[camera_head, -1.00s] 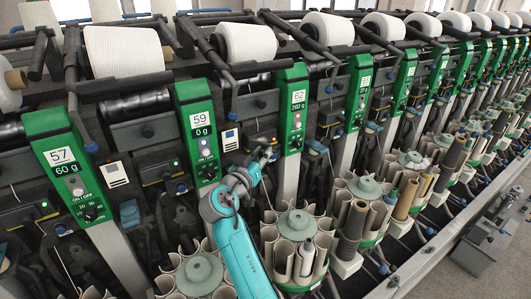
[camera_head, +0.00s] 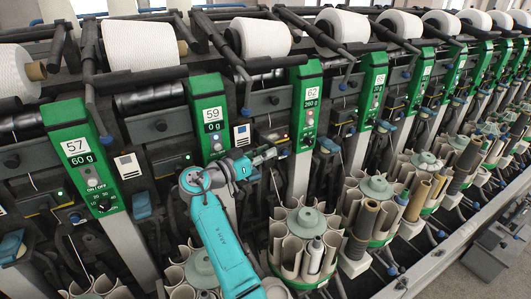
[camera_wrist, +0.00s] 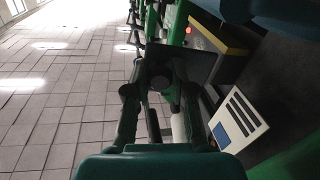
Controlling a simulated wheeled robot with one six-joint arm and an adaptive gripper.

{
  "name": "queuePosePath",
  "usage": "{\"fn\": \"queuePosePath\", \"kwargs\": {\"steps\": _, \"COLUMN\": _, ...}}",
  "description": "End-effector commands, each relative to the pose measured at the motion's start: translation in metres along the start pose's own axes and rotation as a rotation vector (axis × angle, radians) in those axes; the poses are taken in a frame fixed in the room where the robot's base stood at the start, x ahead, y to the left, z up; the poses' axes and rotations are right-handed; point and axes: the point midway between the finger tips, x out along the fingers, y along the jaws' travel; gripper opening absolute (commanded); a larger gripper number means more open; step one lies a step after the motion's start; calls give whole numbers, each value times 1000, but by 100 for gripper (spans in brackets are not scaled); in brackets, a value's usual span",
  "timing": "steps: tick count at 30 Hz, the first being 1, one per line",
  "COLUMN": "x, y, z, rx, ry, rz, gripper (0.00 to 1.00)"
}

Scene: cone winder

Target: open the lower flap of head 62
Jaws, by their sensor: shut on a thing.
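Head 62 (camera_head: 306,100) shows as a green panel with its number and a 260 g display, right of the middle in the head view. My gripper (camera_head: 268,155) is left of that panel, low between it and the panel of head 59 (camera_head: 211,125). In the wrist view my gripper (camera_wrist: 160,80) is shut on a dark part (camera_wrist: 163,72) between its fingertips. Its shape is mostly lost against the dark machine, and I cannot tell for sure that it is the lower flap. In the head view my gripper and the shadow hide it.
A white card (camera_wrist: 239,124) and a black box with a yellow edge (camera_wrist: 220,45) and red light are close right in the wrist view. A round tube holder (camera_head: 303,222) stands below head 62. The tiled floor (camera_wrist: 60,110) is open at left in the wrist view.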

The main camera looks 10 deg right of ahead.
Motion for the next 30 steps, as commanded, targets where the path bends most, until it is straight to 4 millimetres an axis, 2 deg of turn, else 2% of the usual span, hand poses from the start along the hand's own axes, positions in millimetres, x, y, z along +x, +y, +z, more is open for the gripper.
{"fn": "queuePosePath", "kwargs": {"steps": 5, "x": 0, "y": 0, "z": 2, "rx": -3, "ry": -3, "rz": 0, "gripper": 0}}
{"fn": "queuePosePath", "kwargs": {"steps": 6, "x": 1, "y": 0, "z": 2, "rx": -3, "ry": -3, "rz": 0, "gripper": 28}}
{"fn": "queuePosePath", "kwargs": {"steps": 9, "x": 0, "y": 0, "z": 2, "rx": -3, "ry": -2, "rz": 0, "gripper": 50}}
{"fn": "queuePosePath", "kwargs": {"steps": 20, "x": -3, "y": 0, "z": 1, "rx": -1, "ry": -1, "rz": -2, "gripper": 50}}
{"fn": "queuePosePath", "kwargs": {"steps": 23, "x": -13, "y": 0, "z": 1, "rx": -1, "ry": -1, "rz": -2, "gripper": 50}}
{"fn": "queuePosePath", "kwargs": {"steps": 30, "x": -59, "y": -1, "z": 1, "rx": -2, "ry": -1, "rz": -4, "gripper": 50}}
